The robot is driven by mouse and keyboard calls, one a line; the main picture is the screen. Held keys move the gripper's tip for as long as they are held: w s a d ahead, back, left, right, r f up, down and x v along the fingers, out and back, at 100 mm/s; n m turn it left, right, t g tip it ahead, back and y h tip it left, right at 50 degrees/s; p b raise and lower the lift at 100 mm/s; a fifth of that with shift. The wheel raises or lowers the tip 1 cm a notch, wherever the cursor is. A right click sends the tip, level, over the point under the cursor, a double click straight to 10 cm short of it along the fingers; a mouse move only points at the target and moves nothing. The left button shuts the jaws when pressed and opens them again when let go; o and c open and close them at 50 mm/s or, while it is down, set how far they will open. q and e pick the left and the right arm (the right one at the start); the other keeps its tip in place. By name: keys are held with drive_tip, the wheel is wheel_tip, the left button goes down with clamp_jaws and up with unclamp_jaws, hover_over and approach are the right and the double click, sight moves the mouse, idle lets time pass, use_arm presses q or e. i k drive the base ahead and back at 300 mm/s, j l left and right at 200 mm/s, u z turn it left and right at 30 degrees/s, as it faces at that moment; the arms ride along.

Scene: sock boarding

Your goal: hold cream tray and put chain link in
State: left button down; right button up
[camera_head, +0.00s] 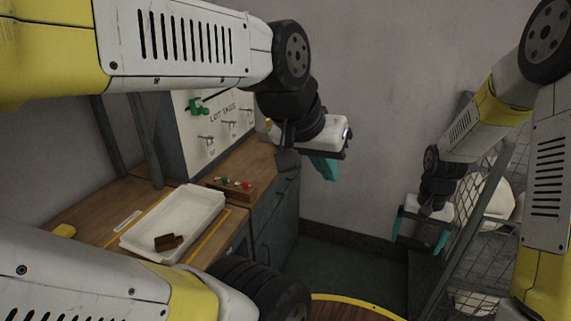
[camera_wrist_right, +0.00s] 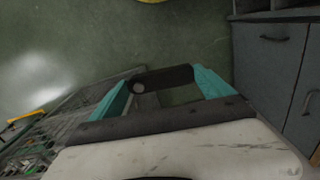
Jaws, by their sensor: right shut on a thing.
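The cream tray (camera_head: 208,198) lies on the wooden bench at the left, with a small brown piece (camera_head: 168,241) inside near its front. My left gripper (camera_head: 325,168) hangs in the air to the right of the tray, apart from it. Its teal fingers overlap in this view, so its opening is unclear. My right gripper (camera_head: 419,240) is far to the right, beside a mesh cage. In the right wrist view its teal fingers are shut on a dark, rounded chain link (camera_wrist_right: 163,79), which lies across the fingertips with a hole at one end.
A panel with hooks and a green item (camera_head: 199,106) stands behind the tray. A button box (camera_head: 229,187) sits to the tray's right, a yellow block (camera_head: 64,230) to its left. Grey drawers (camera_head: 273,215) are under the bench. Mesh cage (camera_head: 480,205) at right. Green floor between is open.

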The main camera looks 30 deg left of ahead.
sight(180, 226)
drive_tip(key=i+u, duration=0.1)
drive_tip(key=u, duration=1.75)
drive_tip(key=i+l+u, duration=0.15)
drive_tip(key=u, duration=0.35)
drive_tip(key=l+u, duration=0.3)
drive_tip(key=u, duration=0.2)
drive_tip(key=i+l+u, duration=0.1)
drive_tip(key=l+u, duration=0.2)
drive_tip(key=u, duration=0.15)
drive_tip(key=l+u, duration=0.25)
drive_tip(key=u, duration=0.25)
drive_tip(key=k+l+u, duration=0.2)
drive_tip(key=l, duration=0.2)
drive_tip(key=l+u, duration=0.15)
drive_tip(key=l, duration=0.25)
drive_tip(key=k+l+u, duration=0.2)
drive_tip(key=l, duration=0.15)
drive_tip(key=k+l+u, duration=0.15)
drive_tip(key=l, duration=0.25)
drive_tip(key=k+l+u, duration=0.2)
drive_tip(key=k+l, duration=0.15)
drive_tip(key=l, duration=0.15)
drive_tip(key=k+l, duration=0.1)
drive_tip(key=l, duration=0.15)
drive_tip(key=k+l, duration=0.15)
drive_tip(key=l, duration=0.15)
